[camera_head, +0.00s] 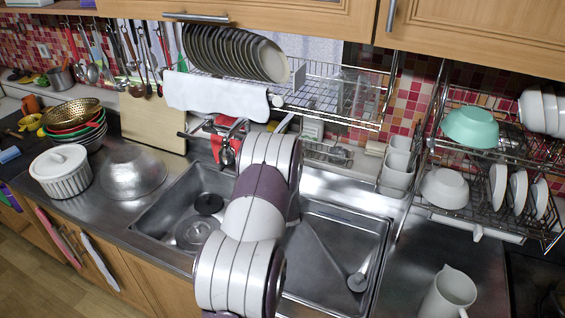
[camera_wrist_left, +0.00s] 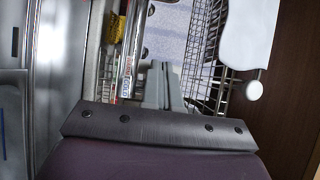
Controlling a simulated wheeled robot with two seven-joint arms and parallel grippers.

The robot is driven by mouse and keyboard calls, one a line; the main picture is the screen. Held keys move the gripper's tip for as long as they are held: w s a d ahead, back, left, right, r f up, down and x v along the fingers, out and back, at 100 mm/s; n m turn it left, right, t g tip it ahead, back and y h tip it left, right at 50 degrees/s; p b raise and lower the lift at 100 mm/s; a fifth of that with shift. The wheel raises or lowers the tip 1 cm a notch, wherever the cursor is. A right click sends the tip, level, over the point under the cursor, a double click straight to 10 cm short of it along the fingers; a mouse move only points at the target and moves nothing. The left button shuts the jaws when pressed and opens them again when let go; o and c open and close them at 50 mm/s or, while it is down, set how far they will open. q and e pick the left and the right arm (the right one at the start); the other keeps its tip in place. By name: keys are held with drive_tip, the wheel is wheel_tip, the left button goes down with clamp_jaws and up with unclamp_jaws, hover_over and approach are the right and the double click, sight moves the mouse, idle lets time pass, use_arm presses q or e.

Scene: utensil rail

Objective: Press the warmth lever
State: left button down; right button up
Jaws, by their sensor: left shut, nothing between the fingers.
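A chrome faucet (camera_head: 228,135) stands behind the sink with handles at its top, and a red cloth hangs by it. I cannot tell for sure which part is the warmth lever. My left arm rises in front of the sink, just right of the faucet. My left gripper is mostly hidden behind that arm in the head view. In the left wrist view my left gripper (camera_wrist_left: 161,82) has its grey fingers together and empty. A chrome bar (camera_wrist_left: 127,70) lies just left of the fingers there; I see no clear contact. My right gripper is not in view.
A wire dish rack (camera_head: 330,95) with plates and a white towel (camera_head: 215,95) hangs above the faucet. A second rack (camera_head: 485,150) with bowls stands right. The steel sink (camera_head: 335,250) lies below my arm. A white pitcher (camera_head: 447,292) stands at lower right.

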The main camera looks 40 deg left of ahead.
use_arm(q)
drive_tip(key=shift+a, duration=0.65)
